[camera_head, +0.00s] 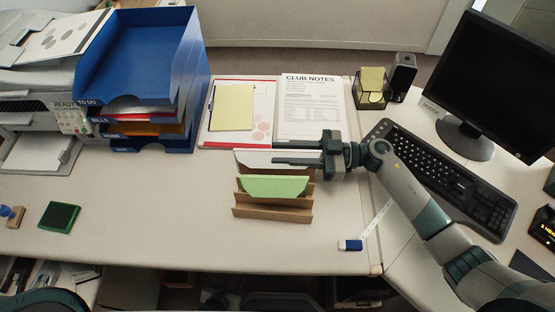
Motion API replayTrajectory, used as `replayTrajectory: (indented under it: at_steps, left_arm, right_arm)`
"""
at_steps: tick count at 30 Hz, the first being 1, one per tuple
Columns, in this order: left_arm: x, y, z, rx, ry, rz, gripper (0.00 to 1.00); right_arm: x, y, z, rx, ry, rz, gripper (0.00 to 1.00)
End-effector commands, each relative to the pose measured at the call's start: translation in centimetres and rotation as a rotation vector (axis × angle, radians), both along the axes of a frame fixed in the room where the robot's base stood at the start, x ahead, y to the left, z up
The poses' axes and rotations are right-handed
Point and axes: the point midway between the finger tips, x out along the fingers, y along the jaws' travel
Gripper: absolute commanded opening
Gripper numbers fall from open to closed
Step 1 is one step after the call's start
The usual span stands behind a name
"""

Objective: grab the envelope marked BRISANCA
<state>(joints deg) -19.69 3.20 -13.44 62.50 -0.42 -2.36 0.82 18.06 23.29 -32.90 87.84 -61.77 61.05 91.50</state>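A wooden letter rack (272,212) stands on the desk near the middle. A white envelope (247,159) sits in its back part, partly hidden behind my gripper. A green envelope (274,186) stands in front of it in the rack. I cannot read any marking on either, so I cannot tell which is BRISANCA. My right gripper (275,152) reaches in from the right over the back of the rack. Its two fingers point left and are apart, at the white envelope's upper edge. I cannot tell whether they touch it. My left gripper is not in view.
Blue stacked trays (150,60) and a printer (35,105) stand at the left. Papers (310,105) lie behind the rack. A keyboard (445,175) and monitor (505,65) are at the right. An eraser (350,245) lies near the front edge.

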Motion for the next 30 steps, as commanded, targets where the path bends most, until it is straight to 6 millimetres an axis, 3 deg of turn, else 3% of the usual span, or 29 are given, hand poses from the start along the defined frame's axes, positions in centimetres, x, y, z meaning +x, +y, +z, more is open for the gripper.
replayTrajectory:
  at_steps: [9,10,13,14,25,30]
  left_arm:
    - [0.1,0.0,0.0,0.000,0.000,0.000,0.31]
    - [0.1,0.0,0.0,0.000,0.000,0.000,0.31]
    - [0.1,0.0,0.0,0.000,-0.001,0.000,0.31]
    - [0.1,0.0,0.0,0.000,0.000,0.000,0.31]
    - [0.0,0.1,0.0,0.001,0.000,0.001,0.31]
    - [0.0,0.1,0.0,0.001,0.001,0.001,0.31]
  right_arm:
    - [0.0,0.0,0.0,0.000,0.000,0.000,0.28]
    - [0.0,0.0,0.0,0.000,0.000,0.000,0.26]
    - [0.0,0.0,0.0,0.000,0.000,0.000,0.02]
    - [0.0,0.0,0.0,0.000,0.000,0.000,0.00]
    - [0.0,0.0,0.1,0.000,0.000,0.000,0.00]
    - [0.0,0.0,1.2,-0.001,-0.003,0.002,0.00]
